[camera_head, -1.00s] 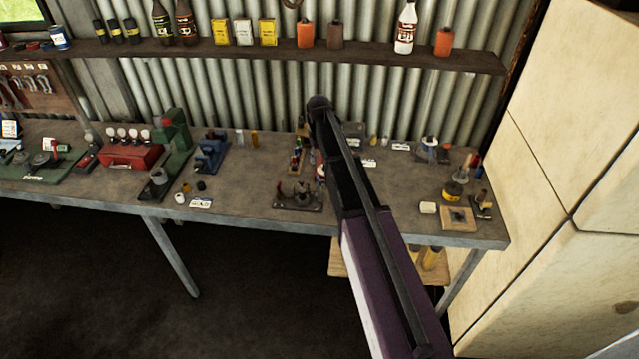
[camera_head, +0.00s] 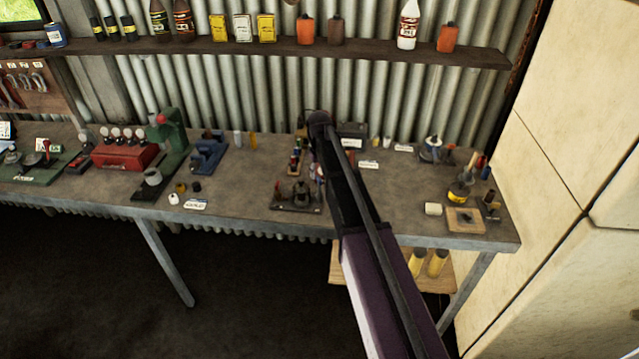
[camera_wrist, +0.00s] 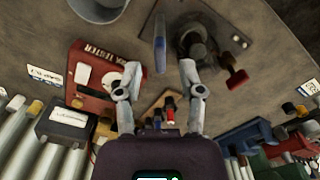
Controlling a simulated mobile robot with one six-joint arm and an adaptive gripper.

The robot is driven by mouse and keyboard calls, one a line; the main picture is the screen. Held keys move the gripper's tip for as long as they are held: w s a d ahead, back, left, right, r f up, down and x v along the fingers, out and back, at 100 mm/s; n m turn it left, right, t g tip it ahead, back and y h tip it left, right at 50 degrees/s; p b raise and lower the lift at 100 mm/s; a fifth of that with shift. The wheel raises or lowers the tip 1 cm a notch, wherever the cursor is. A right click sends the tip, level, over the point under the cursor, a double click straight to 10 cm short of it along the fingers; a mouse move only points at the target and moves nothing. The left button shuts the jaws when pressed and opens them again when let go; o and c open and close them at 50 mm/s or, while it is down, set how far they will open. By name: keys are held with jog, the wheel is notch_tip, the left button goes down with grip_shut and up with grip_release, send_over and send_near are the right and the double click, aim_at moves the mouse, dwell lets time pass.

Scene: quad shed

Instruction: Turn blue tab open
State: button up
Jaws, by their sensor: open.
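In the wrist view a narrow upright piece, blue at its near end and pale grey beyond (camera_wrist: 160,55), stands between the fingertips. It looks like the blue tab; whether a finger touches it I cannot tell. My gripper (camera_wrist: 160,70) is open, with one finger on each side of it. A red tester box (camera_wrist: 97,85) with a white label lies left of the left finger. A dark round fixture on a plate (camera_wrist: 197,42) with a red-ended lever (camera_wrist: 237,78) is right of the right finger. In the head view my arm hides the gripper and tab.
The workbench (camera_head: 240,185) holds a green press (camera_head: 172,140), a blue vice (camera_head: 208,152) and a red gauge box (camera_head: 125,154). A dark metal fixture (camera_head: 297,197) stands left of my arm. Pale cabinets (camera_head: 570,120) close off the right side. A shelf (camera_head: 350,53) runs above.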

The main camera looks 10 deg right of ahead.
aim_at(319, 189)
jog(key=shift+f+b, duration=1)
jog(key=shift+f, duration=0.3)
jog(key=shift+c, duration=0.2)
grip_shut()
